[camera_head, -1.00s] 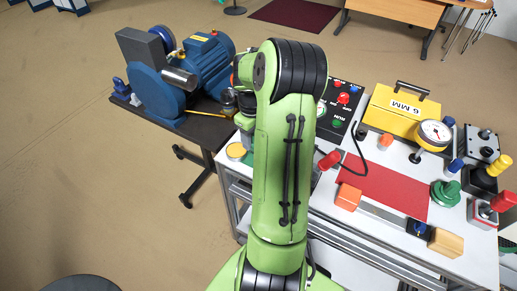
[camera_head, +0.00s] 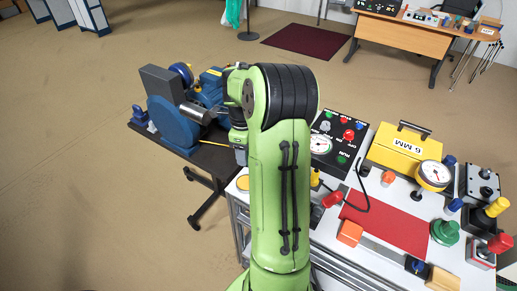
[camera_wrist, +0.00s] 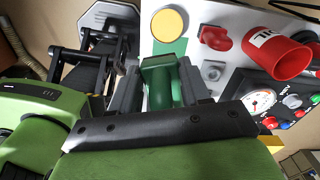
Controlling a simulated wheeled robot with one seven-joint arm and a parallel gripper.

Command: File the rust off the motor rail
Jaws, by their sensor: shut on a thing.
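My gripper (camera_wrist: 165,90) shows in the wrist view with its dark jaws shut on a green thing (camera_wrist: 162,80); I cannot tell what tool it is. In the head view my wrist hangs beside the blue motor (camera_head: 211,88), left of my upper arm, and the fingertips are hidden. The motor stands on a dark wheeled table (camera_head: 208,160), behind a blue grinder-like machine (camera_head: 172,125), and my arm partly covers it. I cannot make out the motor rail or any rust. A grey flat bar (camera_head: 383,250) lies along the front of the white bench (camera_head: 470,262).
The bench carries a yellow box (camera_head: 402,152), a red mat (camera_head: 385,221), a control panel (camera_head: 340,138), a green knob (camera_head: 445,232) and an orange block (camera_head: 350,233). A yellow disc (camera_wrist: 168,24) and a red can (camera_wrist: 277,52) show below my wrist.

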